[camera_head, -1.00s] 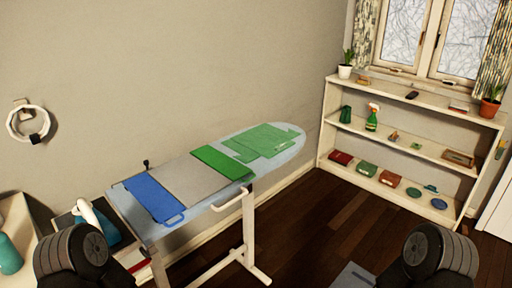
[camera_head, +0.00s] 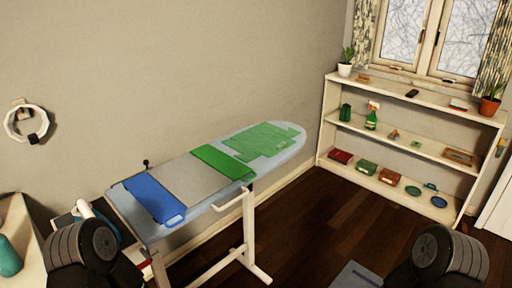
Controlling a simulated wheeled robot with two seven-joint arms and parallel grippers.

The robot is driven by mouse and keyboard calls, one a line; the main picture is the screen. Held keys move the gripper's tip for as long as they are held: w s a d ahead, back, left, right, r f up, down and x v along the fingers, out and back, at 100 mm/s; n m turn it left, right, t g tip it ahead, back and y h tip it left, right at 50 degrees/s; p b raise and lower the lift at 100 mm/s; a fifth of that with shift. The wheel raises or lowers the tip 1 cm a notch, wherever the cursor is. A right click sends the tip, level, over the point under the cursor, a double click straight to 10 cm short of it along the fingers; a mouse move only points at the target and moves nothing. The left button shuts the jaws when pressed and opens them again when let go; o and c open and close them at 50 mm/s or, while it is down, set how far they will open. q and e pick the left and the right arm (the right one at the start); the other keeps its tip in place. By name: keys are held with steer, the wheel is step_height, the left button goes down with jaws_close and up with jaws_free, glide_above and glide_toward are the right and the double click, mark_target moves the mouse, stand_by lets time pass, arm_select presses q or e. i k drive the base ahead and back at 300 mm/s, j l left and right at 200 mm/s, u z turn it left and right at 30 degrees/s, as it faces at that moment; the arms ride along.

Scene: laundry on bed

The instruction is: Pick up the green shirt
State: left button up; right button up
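A green shirt (camera_head: 264,140) lies flat near the rounded far end of the ironing board (camera_head: 284,149). My two dark arm parts show at the bottom left and bottom right corners, well short of the shirt. Neither gripper's fingers can be seen.
A white shelf (camera_head: 398,94) with plants, bottles and boxes stands at the right under the window. A light cabinet (camera_head: 24,235) with a teal bottle (camera_head: 8,257) is at the left. Dark wooden floor (camera_head: 322,215) is clear between board and shelf.

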mark_target(268, 143)
steer(key=i+z, duration=0.2)
steer(key=i+l+z, duration=0.2)
steer(key=i, duration=0.3)
steer(key=i+l+z, duration=0.25)
steer(key=i, duration=0.3)
